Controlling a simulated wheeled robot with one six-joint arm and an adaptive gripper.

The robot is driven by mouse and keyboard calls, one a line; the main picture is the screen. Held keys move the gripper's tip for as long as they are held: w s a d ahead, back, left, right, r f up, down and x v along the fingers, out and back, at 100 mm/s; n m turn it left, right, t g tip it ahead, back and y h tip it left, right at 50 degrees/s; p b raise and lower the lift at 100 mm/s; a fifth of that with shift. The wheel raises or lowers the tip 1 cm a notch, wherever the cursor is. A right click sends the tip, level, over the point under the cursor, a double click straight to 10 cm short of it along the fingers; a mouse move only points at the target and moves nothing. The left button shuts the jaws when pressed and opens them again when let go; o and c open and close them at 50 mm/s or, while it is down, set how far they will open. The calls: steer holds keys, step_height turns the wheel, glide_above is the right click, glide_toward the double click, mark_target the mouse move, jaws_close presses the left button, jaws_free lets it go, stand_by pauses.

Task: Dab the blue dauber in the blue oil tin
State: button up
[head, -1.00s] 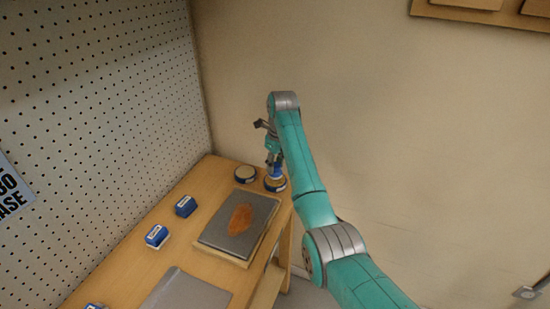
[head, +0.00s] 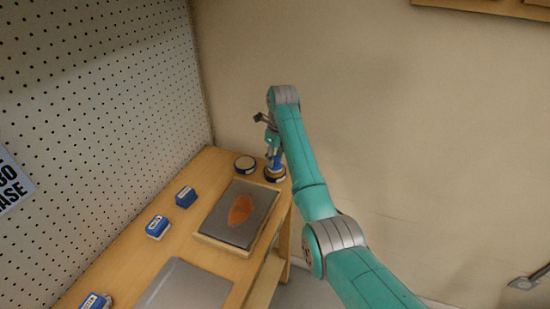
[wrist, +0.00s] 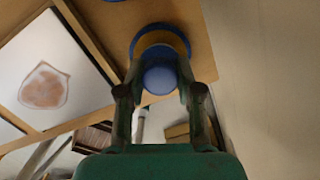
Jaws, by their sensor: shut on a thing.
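My gripper (head: 273,151) is shut on the blue dauber (head: 277,161), held upright at the far end of the bench. The dauber's round blue end (wrist: 160,78) shows between the two fingers in the wrist view. Directly beneath it is an open round tin (head: 275,177) with a blue side and a pale yellowish inside; its blue rim (wrist: 160,28) also shows in the wrist view. The dauber's lower end is at the tin's opening, but I cannot tell whether it touches the contents.
A second round tin (head: 245,163) stands close on the left. A grey plate on a wooden board (head: 213,222) bears an orange-brown patch (head: 240,209). Several blue blocks (head: 186,197) line the left side. Another grey plate (head: 188,287) lies nearer. The wall is close behind the bench.

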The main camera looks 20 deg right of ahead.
steer(key=shift+f, duration=0.55)
stand_by(1.2)
steer(key=shift+r, duration=0.15)
steer(key=shift+r, duration=3.4)
steer(key=shift+s, duration=0.1)
